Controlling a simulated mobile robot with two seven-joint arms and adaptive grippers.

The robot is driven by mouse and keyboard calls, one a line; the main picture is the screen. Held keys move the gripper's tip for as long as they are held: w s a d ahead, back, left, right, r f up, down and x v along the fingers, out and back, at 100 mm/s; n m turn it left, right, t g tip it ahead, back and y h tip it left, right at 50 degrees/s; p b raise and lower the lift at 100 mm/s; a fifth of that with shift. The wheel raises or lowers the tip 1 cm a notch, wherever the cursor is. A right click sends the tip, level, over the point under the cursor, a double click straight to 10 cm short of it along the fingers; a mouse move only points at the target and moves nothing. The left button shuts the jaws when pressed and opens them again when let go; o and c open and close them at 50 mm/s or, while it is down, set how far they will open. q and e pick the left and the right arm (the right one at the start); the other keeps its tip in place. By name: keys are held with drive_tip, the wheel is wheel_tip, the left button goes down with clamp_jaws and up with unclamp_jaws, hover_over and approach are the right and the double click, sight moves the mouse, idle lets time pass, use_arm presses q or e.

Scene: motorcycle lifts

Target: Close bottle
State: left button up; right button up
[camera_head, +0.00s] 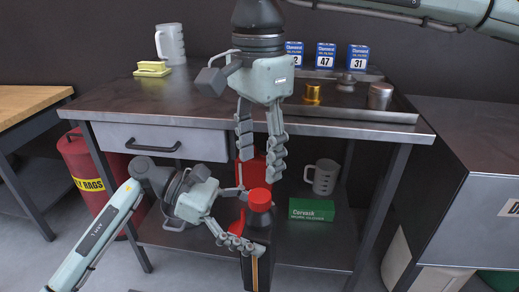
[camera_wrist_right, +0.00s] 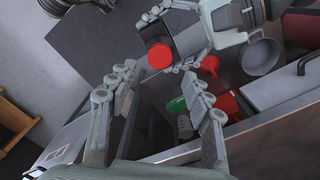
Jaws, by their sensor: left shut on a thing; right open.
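A dark bottle (camera_head: 257,262) with an orange stripe and a red cap (camera_head: 260,198) on its top stands upright in front of the workbench. My left gripper (camera_head: 242,219) is shut around its upper part, below the cap. My right gripper (camera_head: 262,166) is open and empty, pointing down just above the cap. In the right wrist view the red cap (camera_wrist_right: 159,56) shows beyond the open fingers (camera_wrist_right: 158,88), apart from them. The bottle body (camera_wrist_right: 152,32) is partly hidden there by my left gripper. I cannot tell how tightly the cap sits.
The workbench (camera_head: 190,101) has a drawer (camera_head: 160,141). On top are a white jug (camera_head: 170,44), yellow sponges (camera_head: 153,69), blue boxes (camera_head: 325,56) and a metal tray. The lower shelf holds a green box (camera_head: 311,209), another jug (camera_head: 322,177) and red items behind the bottle.

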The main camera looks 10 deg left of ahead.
sight(260, 195)
wheel_tip(260, 195, down, 7)
drive_tip(key=shift+f, duration=0.2)
drive_tip(key=shift+c, duration=0.2)
clamp_jaws()
drive_tip(key=m, duration=0.8)
drive_tip(key=shift+o, duration=0.5)
unclamp_jaws()
